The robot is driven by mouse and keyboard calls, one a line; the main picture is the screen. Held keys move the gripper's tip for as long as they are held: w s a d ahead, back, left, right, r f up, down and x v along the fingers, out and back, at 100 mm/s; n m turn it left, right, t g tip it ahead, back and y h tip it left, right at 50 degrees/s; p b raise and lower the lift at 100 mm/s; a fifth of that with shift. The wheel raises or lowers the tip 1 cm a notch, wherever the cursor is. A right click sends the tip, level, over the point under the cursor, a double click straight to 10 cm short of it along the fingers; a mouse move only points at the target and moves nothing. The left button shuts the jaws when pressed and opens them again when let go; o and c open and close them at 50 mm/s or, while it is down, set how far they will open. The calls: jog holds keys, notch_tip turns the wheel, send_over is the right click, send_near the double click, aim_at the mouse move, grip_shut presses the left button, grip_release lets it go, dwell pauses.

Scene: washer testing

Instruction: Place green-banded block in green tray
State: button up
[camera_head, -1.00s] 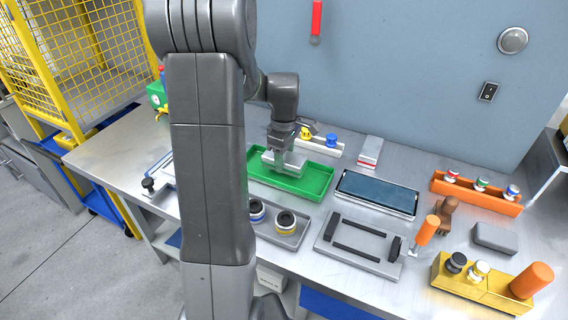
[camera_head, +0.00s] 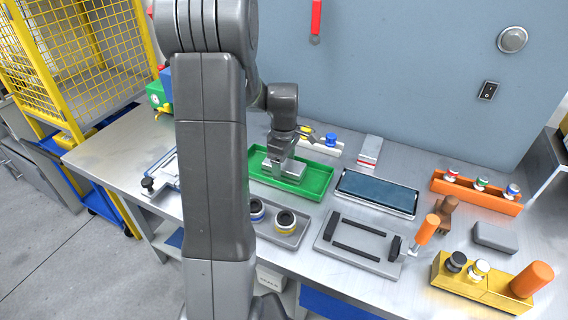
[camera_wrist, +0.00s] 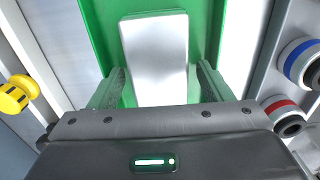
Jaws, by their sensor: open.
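The green tray (camera_head: 318,183) is on the bench near its middle. A pale silver-grey block (camera_head: 294,169) lies inside the tray, partly hidden by my gripper. In the wrist view the block (camera_wrist: 155,60) shows its plain top, with a thin green edge at its far end. My gripper (camera_wrist: 161,76) is open, with a finger on each side of the block and green gaps showing between them. In the head view my gripper (camera_head: 278,168) is low over the left part of the tray.
A grey tray with ringed cylinders (camera_head: 284,238) stands just in front. A dark-topped flat panel (camera_head: 376,193) is to the right. A block with a red band (camera_head: 369,152) and a rack with yellow and blue knobs (camera_head: 322,145) stand behind. The orange rack (camera_head: 477,196) is far right.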

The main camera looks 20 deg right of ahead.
notch_tip(320, 180, up, 12)
jog(key=shift+r, duration=0.15)
dwell(0.5)
notch_tip(320, 180, down, 13)
jog(key=shift+b, duration=0.3)
jog(key=shift+r, duration=2.25)
